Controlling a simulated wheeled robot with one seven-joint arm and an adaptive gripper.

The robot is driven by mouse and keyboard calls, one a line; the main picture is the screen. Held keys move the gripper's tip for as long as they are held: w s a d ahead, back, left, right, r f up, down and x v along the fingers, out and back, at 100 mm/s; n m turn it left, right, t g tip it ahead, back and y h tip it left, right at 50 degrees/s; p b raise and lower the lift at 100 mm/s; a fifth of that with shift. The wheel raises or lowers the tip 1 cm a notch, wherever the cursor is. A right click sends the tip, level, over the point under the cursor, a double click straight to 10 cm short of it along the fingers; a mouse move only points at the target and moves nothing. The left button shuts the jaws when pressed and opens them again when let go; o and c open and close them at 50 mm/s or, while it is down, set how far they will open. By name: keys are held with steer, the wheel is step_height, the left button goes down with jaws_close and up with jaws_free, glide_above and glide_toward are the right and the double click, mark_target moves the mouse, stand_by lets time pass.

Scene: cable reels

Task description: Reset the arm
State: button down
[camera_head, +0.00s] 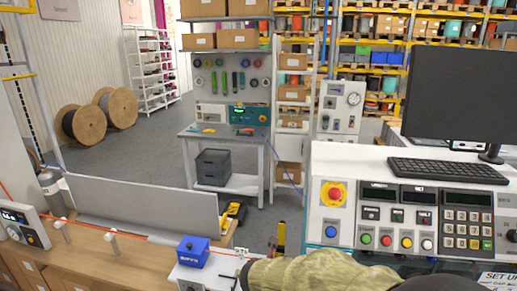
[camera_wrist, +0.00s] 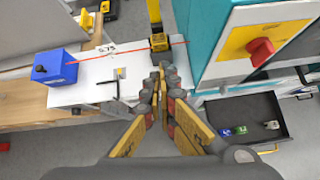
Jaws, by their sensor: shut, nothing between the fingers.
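My gripper (camera_wrist: 163,72) shows in the wrist view with its two fingertips together and nothing between them. It points at the edge of a white bench top (camera_wrist: 88,90), close to a yellow block (camera_wrist: 159,42) with a yellow upright. I cannot tell from this view how far above the surface the tips are. In the head view my sleeved arm enters at the bottom centre, and I cannot make out the fingertips there.
A blue box (camera_head: 193,251) sits on the white bench left of my arm. A control console (camera_head: 345,163) with a red knob (camera_head: 334,194) stands close on the right. The wrist view shows an open dark drawer (camera_wrist: 242,112) below it. Grey floor (camera_head: 140,155) lies open beyond.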

steer(key=s+d+m+g+b, duration=0.1)
steer(key=s+d+m+b, duration=0.4)
steer(key=s+m, duration=0.5)
steer(key=s+d+f+m+g+y+b, duration=0.1)
steer(key=s+d+m+b, duration=0.4)
steer(key=s+m, duration=0.6)
steer(key=s+d+m+g+y+b, duration=0.1)
steer(key=s+d+m+b, duration=0.4)
steer(key=s+m, duration=0.6)
steer(key=shift+f, duration=0.2)
